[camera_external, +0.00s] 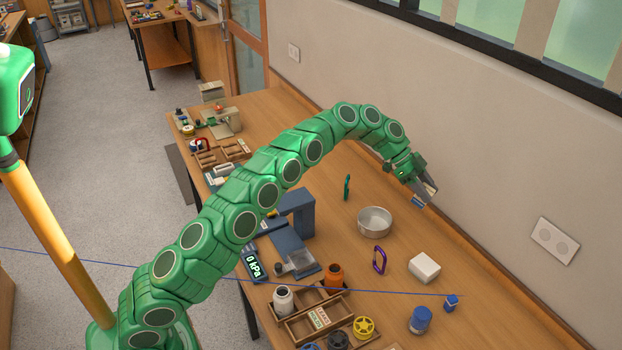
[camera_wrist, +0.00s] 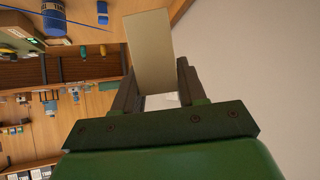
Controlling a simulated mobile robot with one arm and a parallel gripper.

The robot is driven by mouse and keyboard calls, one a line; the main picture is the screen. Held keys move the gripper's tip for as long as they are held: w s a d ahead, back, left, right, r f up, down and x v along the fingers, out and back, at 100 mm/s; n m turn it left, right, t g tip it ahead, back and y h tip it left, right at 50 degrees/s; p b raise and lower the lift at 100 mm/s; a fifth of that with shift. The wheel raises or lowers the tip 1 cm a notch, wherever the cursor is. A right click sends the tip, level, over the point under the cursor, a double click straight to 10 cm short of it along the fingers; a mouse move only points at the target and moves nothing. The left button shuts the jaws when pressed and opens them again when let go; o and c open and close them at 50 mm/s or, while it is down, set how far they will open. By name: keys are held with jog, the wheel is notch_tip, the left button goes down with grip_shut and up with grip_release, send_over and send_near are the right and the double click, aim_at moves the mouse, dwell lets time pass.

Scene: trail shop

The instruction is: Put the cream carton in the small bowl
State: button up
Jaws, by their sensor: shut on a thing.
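My gripper (camera_external: 424,192) is shut on the cream carton (camera_wrist: 148,50), which shows as a plain pale beige block between the fingers in the wrist view. In the external view the carton is mostly hidden by the fingers, with a small blue patch at their tips. The small bowl (camera_external: 375,228) is a round silver metal bowl standing on the wooden bench. My gripper is raised above the bench, up and to the right of the bowl in the picture. The bowl looks empty in the part of its inside that shows.
A white box (camera_external: 425,268), a purple carabiner (camera_external: 379,260) and a green carabiner (camera_external: 347,187) are near the bowl. A blue cylinder (camera_external: 420,320) and small blue block (camera_external: 451,303) are at the front. A wooden tray (camera_external: 300,330) stands front left. The wall runs behind.

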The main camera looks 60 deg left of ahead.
aim_at(415, 204)
jog(key=f+g+y, duration=0.1)
jog(key=f, duration=0.1)
jog(key=s+f+m+y, duration=0.1)
jog(key=f, duration=0.1)
jog(key=s+a+f+g+y, duration=0.1)
jog(key=f, duration=0.1)
jog(key=shift+s+g+y, duration=0.15)
jog(key=shift+g+y, duration=0.15)
jog(key=shift+y, duration=0.1)
jog(key=s+a+f+m+g+y, duration=0.2)
jog(key=s+a+f+m+y, duration=0.15)
jog(key=a+y, duration=0.65)
jog(key=shift+f, duration=4.8)
jog(key=o, duration=1.2)
jog(key=shift+o, duration=0.2)
